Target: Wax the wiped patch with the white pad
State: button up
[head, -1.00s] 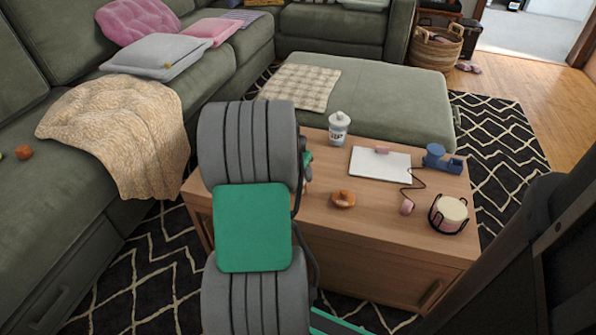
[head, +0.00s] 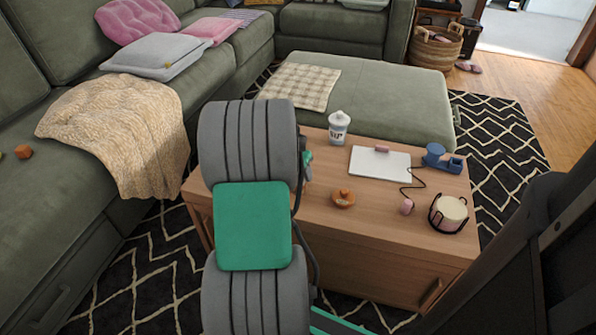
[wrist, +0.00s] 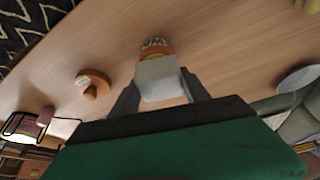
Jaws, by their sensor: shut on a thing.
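My gripper (wrist: 160,92) is shut on a white pad (wrist: 160,78), a pale block between its two dark fingers in the wrist view. An orange tin (wrist: 155,47) with light lettering is directly beyond the pad, partly covered by it. I cannot tell whether pad and tin touch. An orange-brown round piece with a knob (wrist: 93,83) lies on the table to the left, and shows in the head view (head: 343,198). In the head view my arm hides the gripper, pad and tin. No wiped patch can be made out on the wooden table (head: 385,220).
The table also holds a white lidded bottle (head: 339,128), a white board (head: 380,163), a blue object (head: 440,157), a small pink object (head: 406,206) and a candle in a black holder (head: 450,212). A green ottoman (head: 395,105) stands behind, a sofa (head: 40,200) at left.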

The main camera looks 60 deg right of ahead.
jog(key=shift+f, duration=0.1)
jog(key=shift+r+p, duration=2.7)
jog(key=shift+r, duration=0.85)
